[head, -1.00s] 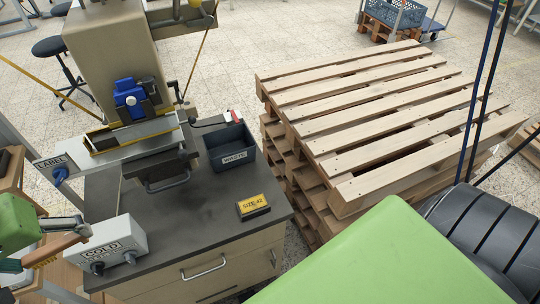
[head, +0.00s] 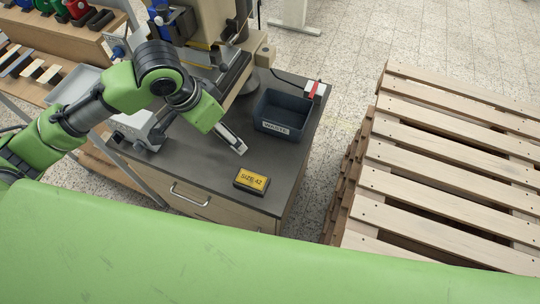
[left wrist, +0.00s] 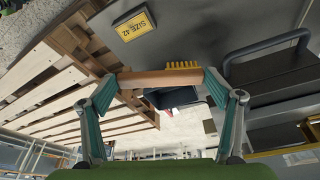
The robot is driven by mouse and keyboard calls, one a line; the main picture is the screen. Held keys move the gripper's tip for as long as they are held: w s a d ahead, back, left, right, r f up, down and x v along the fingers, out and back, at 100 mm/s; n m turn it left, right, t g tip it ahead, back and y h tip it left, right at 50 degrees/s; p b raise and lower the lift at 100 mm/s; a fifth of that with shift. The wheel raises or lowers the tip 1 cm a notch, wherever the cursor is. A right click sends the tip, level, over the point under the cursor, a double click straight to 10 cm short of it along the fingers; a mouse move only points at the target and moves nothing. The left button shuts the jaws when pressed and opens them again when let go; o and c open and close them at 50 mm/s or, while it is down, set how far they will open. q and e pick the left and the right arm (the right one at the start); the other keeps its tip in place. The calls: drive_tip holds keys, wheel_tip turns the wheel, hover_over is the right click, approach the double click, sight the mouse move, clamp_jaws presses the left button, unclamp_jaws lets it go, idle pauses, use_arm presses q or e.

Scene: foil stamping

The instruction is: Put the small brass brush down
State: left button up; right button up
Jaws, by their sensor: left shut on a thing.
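The small brass brush (left wrist: 160,79) has a wooden handle and a tuft of yellow bristles. It shows in the left wrist view, lying crosswise between the fingertips of my left gripper (left wrist: 162,77), which is shut on it. In the head view my left gripper (head: 232,140) reaches down over the dark worktop (head: 200,165), between the grey box and the waste bin. The brush cannot be made out there, and I cannot tell whether it touches the worktop. My right gripper is in neither view.
The dark waste bin (head: 283,112) stands right of my left gripper. A yellow SIZE 42 block (head: 251,181) lies near the worktop's front edge. A grey box (head: 138,131) stands at left, with the press behind. Stacked wooden pallets (head: 450,165) are at right. Worktop around the block is clear.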

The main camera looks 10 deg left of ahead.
use_arm(q)
wheel_tip(320, 180, down, 6)
drive_tip(key=s+a+m, duration=0.2)
drive_tip(key=m, duration=0.2)
drive_tip(key=shift+m+g+h, duration=0.3)
drive_tip(key=shift+g+h, duration=0.1)
drive_tip(key=shift+g, duration=0.1)
drive_tip(key=w+d+f+p, duration=0.2)
drive_tip(key=w+d+f, duration=0.6)
drive_tip(key=f, duration=0.1)
drive_tip(key=shift+w+d, duration=0.35)
drive_tip(key=shift+d, duration=0.05)
drive_tip(key=shift+w+d+f+p, duration=0.15)
drive_tip(key=shift+w+d+f, duration=0.05)
drive_tip(key=shift+f, duration=0.15)
drive_tip(key=shift+w+d+f+p, duration=0.15)
drive_tip(key=shift+w+f, duration=0.05)
drive_tip(key=shift+f, duration=0.15)
wheel_tip(320, 180, down, 2)
drive_tip(key=shift+f+p, duration=0.1)
drive_tip(key=shift+p, duration=0.35)
drive_tip(key=shift+f, duration=0.45)
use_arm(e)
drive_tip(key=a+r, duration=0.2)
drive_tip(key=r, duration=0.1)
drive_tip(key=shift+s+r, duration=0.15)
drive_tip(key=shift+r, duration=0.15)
use_arm(q)
drive_tip(key=shift+f, duration=0.1)
